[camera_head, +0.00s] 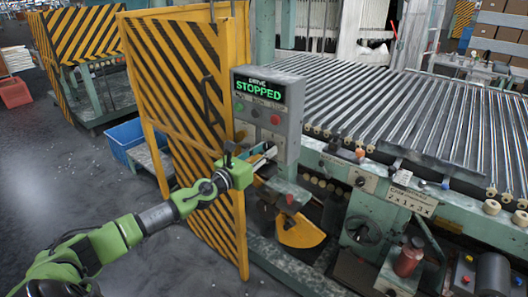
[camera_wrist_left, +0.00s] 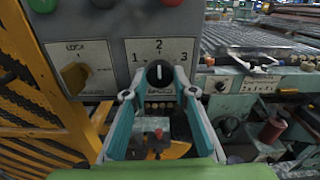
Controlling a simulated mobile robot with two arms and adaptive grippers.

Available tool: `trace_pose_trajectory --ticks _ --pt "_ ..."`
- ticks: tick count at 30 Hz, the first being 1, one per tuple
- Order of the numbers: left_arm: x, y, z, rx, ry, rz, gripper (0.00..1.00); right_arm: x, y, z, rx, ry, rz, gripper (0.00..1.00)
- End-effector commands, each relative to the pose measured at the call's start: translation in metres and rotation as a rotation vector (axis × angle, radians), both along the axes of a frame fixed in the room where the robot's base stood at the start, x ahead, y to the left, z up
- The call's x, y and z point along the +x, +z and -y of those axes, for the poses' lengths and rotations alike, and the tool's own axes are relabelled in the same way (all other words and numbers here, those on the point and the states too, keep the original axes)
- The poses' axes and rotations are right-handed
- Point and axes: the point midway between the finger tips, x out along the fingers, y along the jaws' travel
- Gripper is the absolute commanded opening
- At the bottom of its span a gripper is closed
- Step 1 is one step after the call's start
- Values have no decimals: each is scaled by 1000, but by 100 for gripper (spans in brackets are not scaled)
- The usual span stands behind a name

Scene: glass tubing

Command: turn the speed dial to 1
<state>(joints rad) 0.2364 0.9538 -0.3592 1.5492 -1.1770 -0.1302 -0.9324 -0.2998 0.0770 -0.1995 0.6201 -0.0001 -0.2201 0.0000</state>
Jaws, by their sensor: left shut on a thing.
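The speed dial (camera_wrist_left: 158,74) is a dark round knob with a white pointer line, on a light plate (camera_wrist_left: 126,52) marked 1, 2 and 3. Its line stands upright, toward the 2; the 1 is to its left. My left gripper (camera_wrist_left: 158,92) has its two teal fingers on either side of the dial, shut on it. In the head view, my left gripper (camera_head: 264,154) reaches the lower part of the grey control box (camera_head: 283,90), and the dial is hidden there. The box's display (camera_head: 260,88) reads STOPPED in green. My right gripper is not in view.
A brass lock knob (camera_wrist_left: 76,78) sits left of the dial. Green (camera_head: 240,107) and red (camera_head: 276,119) buttons are above. A yellow-and-black striped guard (camera_head: 185,90) stands left of the box. A roller conveyor (camera_head: 400,100) runs to the right.

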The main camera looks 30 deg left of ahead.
Motion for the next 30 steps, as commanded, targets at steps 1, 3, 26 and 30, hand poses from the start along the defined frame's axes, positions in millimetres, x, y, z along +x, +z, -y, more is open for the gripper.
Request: trace_pose_trajectory --ticks 1,3,26,30 --pt "0 0 0 -25 0 -1 4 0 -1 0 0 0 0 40" --pt "0 0 0 -65 1 -4 4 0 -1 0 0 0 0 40" --pt "0 2 1 -739 0 -57 4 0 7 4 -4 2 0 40" --pt "0 2 1 -836 0 -64 4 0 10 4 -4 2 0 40"
